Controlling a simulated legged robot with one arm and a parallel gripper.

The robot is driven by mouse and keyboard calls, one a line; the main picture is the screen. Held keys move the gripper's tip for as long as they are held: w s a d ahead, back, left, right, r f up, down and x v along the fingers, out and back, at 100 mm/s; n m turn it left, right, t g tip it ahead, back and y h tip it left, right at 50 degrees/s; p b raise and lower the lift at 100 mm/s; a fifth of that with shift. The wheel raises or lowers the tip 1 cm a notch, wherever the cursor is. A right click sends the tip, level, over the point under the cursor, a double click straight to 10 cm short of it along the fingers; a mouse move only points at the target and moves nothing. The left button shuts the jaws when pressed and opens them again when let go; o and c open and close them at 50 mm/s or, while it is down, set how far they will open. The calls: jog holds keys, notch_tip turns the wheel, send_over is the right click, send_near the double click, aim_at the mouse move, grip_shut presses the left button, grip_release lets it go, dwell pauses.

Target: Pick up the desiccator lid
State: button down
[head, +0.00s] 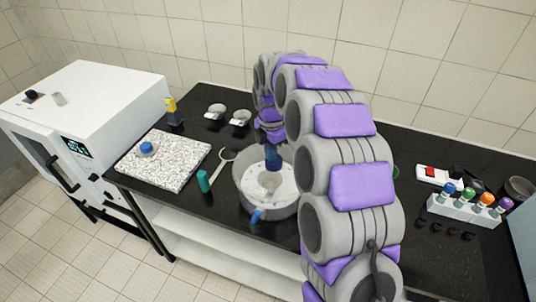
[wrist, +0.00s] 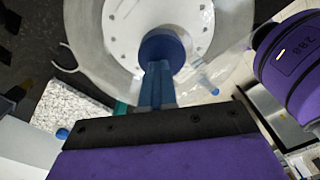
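The desiccator (head: 265,207) is a round, clear vessel on the black bench, with a white perforated plate showing inside. Its lid looks clear and is hard to tell from the vessel. A round blue knob (wrist: 162,46) shows over the plate in the wrist view and seems to belong to the lid. My gripper (head: 271,157) reaches down over the middle of the vessel. In the wrist view its blue fingers (wrist: 158,75) point at the knob and overlap its near edge. Contact and finger gap cannot be made out. A blue-ended side tap (head: 257,215) sticks out of the vessel's front.
Left of the vessel are a green-capped tube (head: 203,181), a ladle-like tool (head: 225,158) and a speckled slab (head: 165,160) holding a blue item. A white oven (head: 85,115) stands far left. A tube rack (head: 463,209) is at right. My arm hides the bench behind it.

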aim_at(273, 178)
jog(key=shift+s+d+f, duration=0.15)
jog(key=shift+s+d, duration=0.25)
jog(key=shift+s, duration=0.25)
jog(key=s, duration=0.1)
jog(key=s+r, duration=0.1)
jog(key=s+p, duration=0.1)
jog(key=shift+s+r, duration=0.3)
jog(key=shift+s, duration=0.1)
jog(key=s+a+r+p, duration=0.1)
jog(key=s+a, duration=0.4)
jog(key=s, duration=0.4)
jog(key=shift+s+a+r, duration=0.15)
jog(key=shift+s+a, duration=0.05)
jog(key=shift+s, duration=0.15)
jog(key=c, duration=1.7)
grip_release()
jog(key=shift+a, duration=0.4)
jog(key=o, duration=0.8)
jog(key=shift+d, duration=0.7)
jog(key=o, duration=0.3)
jog(key=shift+a, duration=0.15)
jog(key=shift+o, duration=1.1)
jog(key=shift+a, duration=0.35)
